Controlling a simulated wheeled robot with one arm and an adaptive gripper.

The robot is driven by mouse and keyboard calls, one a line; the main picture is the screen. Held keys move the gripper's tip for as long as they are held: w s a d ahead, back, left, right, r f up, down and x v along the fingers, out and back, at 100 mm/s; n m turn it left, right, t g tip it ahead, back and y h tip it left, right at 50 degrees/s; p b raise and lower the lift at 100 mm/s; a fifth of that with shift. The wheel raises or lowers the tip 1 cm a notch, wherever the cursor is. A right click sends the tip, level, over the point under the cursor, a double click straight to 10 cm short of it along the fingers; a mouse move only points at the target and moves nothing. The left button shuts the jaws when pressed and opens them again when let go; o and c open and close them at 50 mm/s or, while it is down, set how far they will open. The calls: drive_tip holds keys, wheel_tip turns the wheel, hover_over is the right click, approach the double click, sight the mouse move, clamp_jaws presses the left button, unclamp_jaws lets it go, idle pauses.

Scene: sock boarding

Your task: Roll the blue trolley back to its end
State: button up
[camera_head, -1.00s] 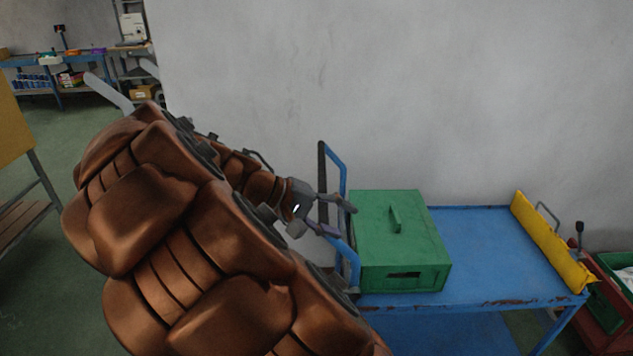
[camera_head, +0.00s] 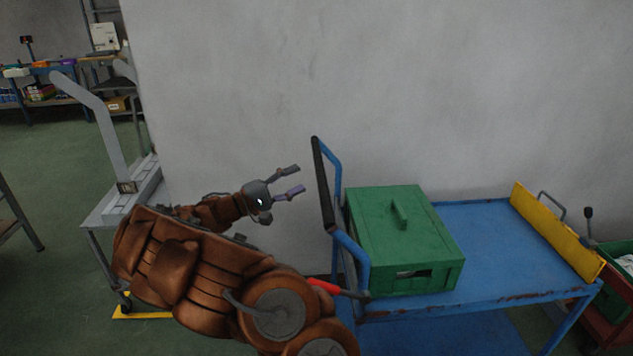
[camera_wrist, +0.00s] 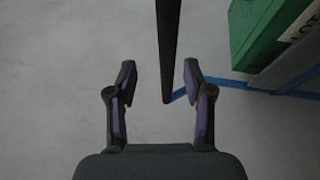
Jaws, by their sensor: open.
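The blue trolley (camera_head: 490,240) stands against the wall at the right, with a flat blue deck and an upright blue push handle at its left end. The handle has a black grip bar (camera_head: 323,185). My gripper (camera_head: 301,179) is open and empty just left of the grip bar, apart from it in the head view. In the wrist view the black grip bar (camera_wrist: 168,45) runs down between the two open fingers (camera_wrist: 160,72), seemingly ahead of them. A green box (camera_head: 405,238) with a lid handle sits on the deck beside the push handle.
A yellow plate (camera_head: 555,232) stands at the deck's right end. Red and green bins (camera_head: 618,275) stand beyond it. A red lever (camera_head: 323,286) shows low near the handle. A grey stand (camera_head: 115,205) is behind my arm at the left.

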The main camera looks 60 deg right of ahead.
sight(321, 173)
drive_tip(key=shift+f+x, duration=0.25)
drive_tip(key=shift+x, duration=1.75)
drive_tip(key=shift+f+x, duration=0.2)
drive_tip(key=shift+x, duration=1.8)
drive_tip(key=shift+s, duration=0.1)
clamp_jaws()
